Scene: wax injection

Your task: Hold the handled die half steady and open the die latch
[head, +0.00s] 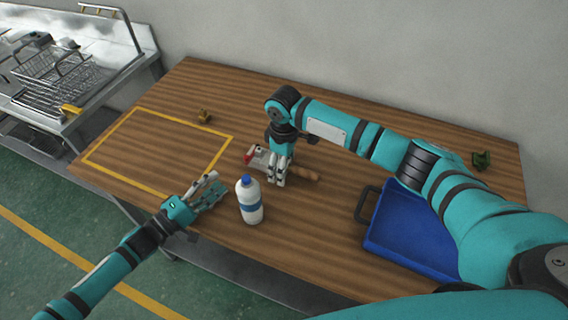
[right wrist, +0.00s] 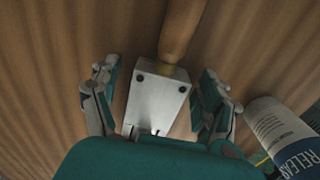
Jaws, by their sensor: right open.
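The die (head: 257,157) lies on the wooden table, with a red part (head: 248,158) at its left end. A wooden handle (head: 304,173) sticks out to the right. In the right wrist view the die is a pale metal block (right wrist: 156,97) with dark holes, and its wooden handle (right wrist: 183,30) points up the picture. My right gripper (head: 277,180) is above the die and hides part of it. Its fingers (right wrist: 160,100) are open, one on each side of the block, with gaps. My left gripper (head: 214,189) is left of the bottle, apart from the die, with its fingers spread and empty.
A white bottle (head: 250,202) with a blue cap stands close to both grippers. A blue tray (head: 410,235) is on the right. A yellow-taped area (head: 150,150) on the left is empty. Small brass (head: 204,117) and green (head: 481,160) objects lie farther back.

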